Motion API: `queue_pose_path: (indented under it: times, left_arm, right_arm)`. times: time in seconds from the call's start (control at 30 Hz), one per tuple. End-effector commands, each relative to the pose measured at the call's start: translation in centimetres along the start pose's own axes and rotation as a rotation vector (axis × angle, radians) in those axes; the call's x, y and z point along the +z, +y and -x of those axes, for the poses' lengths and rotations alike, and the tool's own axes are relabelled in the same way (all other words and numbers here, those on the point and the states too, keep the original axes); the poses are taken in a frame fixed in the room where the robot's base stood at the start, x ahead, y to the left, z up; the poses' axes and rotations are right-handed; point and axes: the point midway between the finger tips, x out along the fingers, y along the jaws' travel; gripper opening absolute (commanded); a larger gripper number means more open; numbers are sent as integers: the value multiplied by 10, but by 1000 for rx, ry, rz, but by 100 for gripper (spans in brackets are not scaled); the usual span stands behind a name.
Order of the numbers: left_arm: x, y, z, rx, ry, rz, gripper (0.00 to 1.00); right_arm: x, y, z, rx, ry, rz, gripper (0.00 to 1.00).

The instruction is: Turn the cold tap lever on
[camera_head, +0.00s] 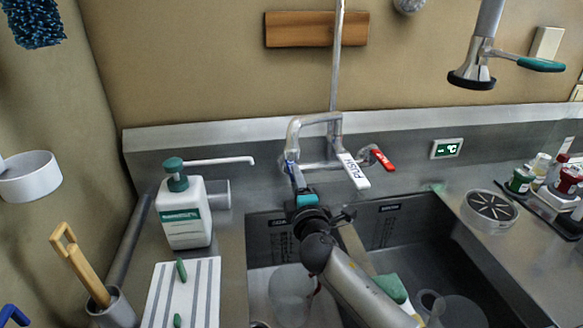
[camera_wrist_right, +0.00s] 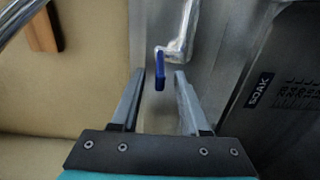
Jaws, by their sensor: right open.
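The cold tap lever is the small blue lever (camera_wrist_right: 160,70) on the tap's chrome pipe in the right wrist view. My right gripper (camera_wrist_right: 158,88) is open, with the blue lever's end between or just beyond its fingertips; contact cannot be told. In the head view my right gripper (camera_head: 294,177) reaches up to the left end of the chrome tap (camera_head: 312,122) and mostly hides the blue lever. A red lever (camera_head: 382,158) is at the tap's right side, beside a white piece marked PUSH (camera_head: 353,171). My left gripper is not in view.
Two steel sink basins lie below the tap; the right basin (camera_head: 405,225) holds a green sponge (camera_head: 391,288). A soap pump bottle (camera_head: 185,213) stands left of the tap, its spout pointing toward it. A spray head (camera_head: 473,75) hangs at upper right. A drain strainer (camera_head: 490,207) sits on the right counter.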

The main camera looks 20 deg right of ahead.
Motion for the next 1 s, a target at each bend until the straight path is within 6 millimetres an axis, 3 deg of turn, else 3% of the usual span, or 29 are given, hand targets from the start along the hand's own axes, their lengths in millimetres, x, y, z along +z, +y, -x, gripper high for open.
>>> queue_pose_path:
  times: [0.2, 0.4, 0.87, 1.0]
  left_arm:
    - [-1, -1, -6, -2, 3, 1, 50]
    - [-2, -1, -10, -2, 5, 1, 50]
    - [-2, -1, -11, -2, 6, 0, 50]
    - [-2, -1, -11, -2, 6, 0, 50]
  right_arm:
    - [0, 0, -34, 2, 0, 2, 45]
    - [0, 0, -55, 1, 1, 1, 45]
    - [-1, 0, -65, 0, 2, 1, 45]
    - [0, 0, -64, 0, 2, 1, 33]
